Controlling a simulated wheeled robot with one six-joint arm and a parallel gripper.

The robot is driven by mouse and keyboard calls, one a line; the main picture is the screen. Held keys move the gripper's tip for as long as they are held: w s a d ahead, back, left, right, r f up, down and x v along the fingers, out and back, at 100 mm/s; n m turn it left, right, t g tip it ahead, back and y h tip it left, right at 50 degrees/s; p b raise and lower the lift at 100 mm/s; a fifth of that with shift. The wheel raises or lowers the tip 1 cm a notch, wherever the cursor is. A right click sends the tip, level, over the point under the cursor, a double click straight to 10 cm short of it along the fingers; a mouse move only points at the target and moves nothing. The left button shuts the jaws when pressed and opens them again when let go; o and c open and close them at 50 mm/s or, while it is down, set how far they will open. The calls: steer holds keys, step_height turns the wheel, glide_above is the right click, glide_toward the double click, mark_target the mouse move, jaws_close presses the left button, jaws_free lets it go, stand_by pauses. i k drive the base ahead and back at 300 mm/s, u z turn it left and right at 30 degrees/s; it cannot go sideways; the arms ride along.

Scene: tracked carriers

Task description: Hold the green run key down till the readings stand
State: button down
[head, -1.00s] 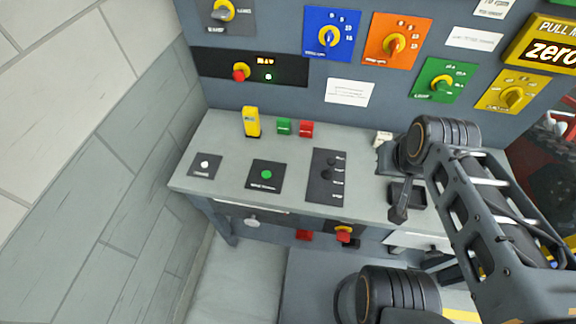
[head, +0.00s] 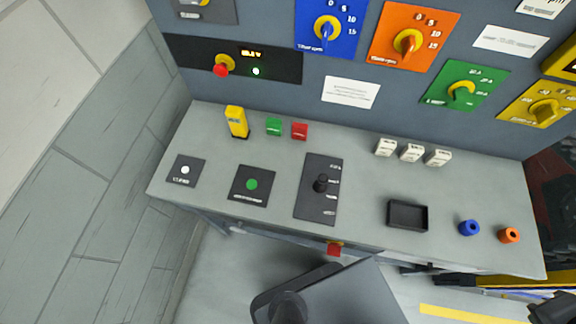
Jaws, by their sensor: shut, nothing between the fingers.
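The green round key (head: 252,184) sits on a black plate on the grey bench top, left of the middle. Its label is too small to read. Nothing touches the key, and I cannot tell from above whether it is pressed in. A small display (head: 251,54) with orange characters is lit on the black panel of the back wall. The characters are too blurred to read surely. My gripper is out of the picture.
A white button (head: 185,170) is left of the key and a black lever plate (head: 318,205) right. A black tray (head: 408,229) lies right. The bench around the key is clear.

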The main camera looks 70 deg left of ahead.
mark_target(251, 185)
steer(key=z, duration=0.1)
steer(key=k, duration=1.3)
steer(key=u, duration=2.3)
